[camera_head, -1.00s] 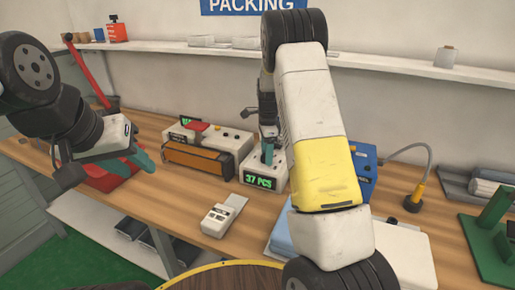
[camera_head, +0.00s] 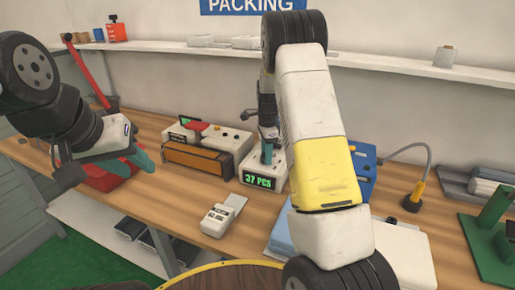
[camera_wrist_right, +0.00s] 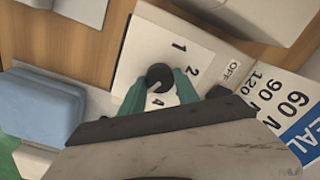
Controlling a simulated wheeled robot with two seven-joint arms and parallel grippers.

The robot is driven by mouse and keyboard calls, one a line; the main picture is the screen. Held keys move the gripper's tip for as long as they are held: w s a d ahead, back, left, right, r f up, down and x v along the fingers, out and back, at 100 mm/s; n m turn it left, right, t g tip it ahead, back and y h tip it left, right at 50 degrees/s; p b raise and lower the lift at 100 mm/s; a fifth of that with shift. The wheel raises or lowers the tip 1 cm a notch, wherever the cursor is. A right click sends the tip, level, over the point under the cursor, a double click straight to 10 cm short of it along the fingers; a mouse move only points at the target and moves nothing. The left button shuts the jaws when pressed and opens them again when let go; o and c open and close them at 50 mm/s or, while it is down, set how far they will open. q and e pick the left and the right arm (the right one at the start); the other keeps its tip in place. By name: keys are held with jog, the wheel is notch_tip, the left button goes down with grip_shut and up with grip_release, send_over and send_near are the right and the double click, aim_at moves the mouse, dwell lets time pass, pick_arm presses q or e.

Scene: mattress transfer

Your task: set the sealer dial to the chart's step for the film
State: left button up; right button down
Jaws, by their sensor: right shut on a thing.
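My right gripper (camera_wrist_right: 160,88) is shut on a black dial knob (camera_wrist_right: 160,75), with one teal finger on each side of it. The knob stands on a white dial face (camera_wrist_right: 138,55) marked 1, 2, 4 and OFF; where it points is hard to tell. A chart (camera_wrist_right: 290,105) with a blue band and lines starting 60, 90 and 120 is cut off at the right of the wrist view. In the head view, my right gripper (camera_head: 268,150) is over the white box reading 37 PCS (camera_head: 262,182). My left gripper (camera_head: 138,162) hangs near a red box; its opening is unclear.
A machine with an orange-brown front bar (camera_head: 195,160) stands left of the white box. A small pale device (camera_head: 223,215) lies on the wooden bench (camera_head: 180,212). A blue pad (camera_wrist_right: 40,110) is close by in the wrist view. My right arm hides part of the bench.

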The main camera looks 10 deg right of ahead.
jog(key=n, duration=0.3)
jog(key=shift+n, duration=0.3)
jog(key=n, duration=0.3)
jog(key=shift+w+n, duration=0.1)
jog(key=shift+n, duration=0.3)
jog(key=n, duration=1)
jog(key=shift+w+n, duration=0.1)
jog(key=shift+n, duration=0.3)
jog(key=n, duration=0.3)
jog(key=shift+a+n, duration=0.1)
jog(key=shift+n, duration=0.2)
jog(key=n, duration=0.3)
jog(key=shift+n, duration=2.1)
